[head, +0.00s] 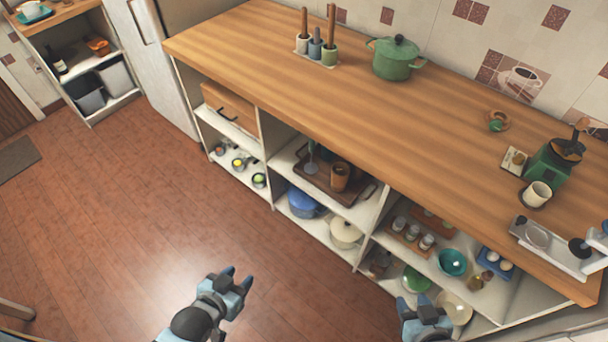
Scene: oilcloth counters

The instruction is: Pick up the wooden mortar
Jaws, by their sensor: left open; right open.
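A brown wooden cup-shaped vessel (340,177), which looks like the wooden mortar, stands upright on a dark wooden tray (316,183). The tray lies on the upper shelf of the middle bay under the counter. A slim greyish-green item (311,160) stands on the tray to the vessel's left. My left gripper (238,276) is open and empty over the floor, below and left of the vessel. My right gripper (415,302) is open in front of the right bay's lower shelf, below and right of the vessel. Both are well apart from it.
The wooden counter (270,75) overhangs the shelves. White dividers bound the middle bay. Below the tray sit a blue pot (304,203) and a cream pot (345,232). Jars (412,232) and a teal bowl (453,262) fill the right bay.

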